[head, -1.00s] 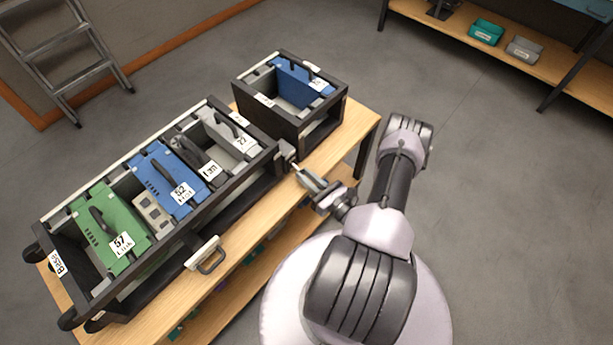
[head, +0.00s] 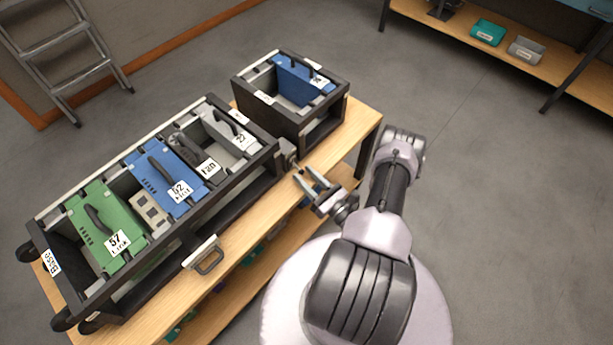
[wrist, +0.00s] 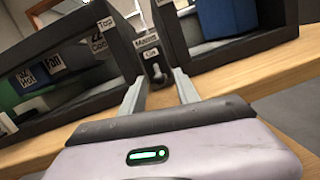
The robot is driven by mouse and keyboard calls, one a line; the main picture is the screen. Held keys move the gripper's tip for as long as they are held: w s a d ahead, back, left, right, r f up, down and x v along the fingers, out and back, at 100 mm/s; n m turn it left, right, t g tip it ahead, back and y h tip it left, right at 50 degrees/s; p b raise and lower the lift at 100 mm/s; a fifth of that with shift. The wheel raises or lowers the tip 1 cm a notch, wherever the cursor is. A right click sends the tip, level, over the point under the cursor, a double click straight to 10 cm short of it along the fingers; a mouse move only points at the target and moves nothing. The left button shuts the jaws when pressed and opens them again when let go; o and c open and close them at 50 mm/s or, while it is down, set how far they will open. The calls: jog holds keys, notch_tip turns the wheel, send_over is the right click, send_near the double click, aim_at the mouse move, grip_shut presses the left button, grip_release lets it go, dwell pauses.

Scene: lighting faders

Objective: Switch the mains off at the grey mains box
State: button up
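The small grey mains box (head: 287,150) is on the near side of the black frames, at the gap between the long rack and the smaller crate. In the wrist view it carries a label reading "Mains" (wrist: 147,42) and a lower one that seems to read "On". My gripper (head: 307,174) is open and empty, just in front of the box. In the wrist view its two fingers (wrist: 159,82) stand to either side of the lever. I cannot tell whether either finger touches it.
The long black rack (head: 228,195) holds green, blue and grey labelled modules on a wooden table (head: 160,312). The smaller black crate (head: 318,116) holds a blue module. Open floor (head: 500,200) lies to the right.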

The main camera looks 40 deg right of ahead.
jog(key=s+f+p, duration=0.2)
jog(key=s+p, duration=0.1)
jog(key=s, duration=1.4)
jog(key=shift+f, duration=0.4)
jog(key=shift+s+a, duration=0.1)
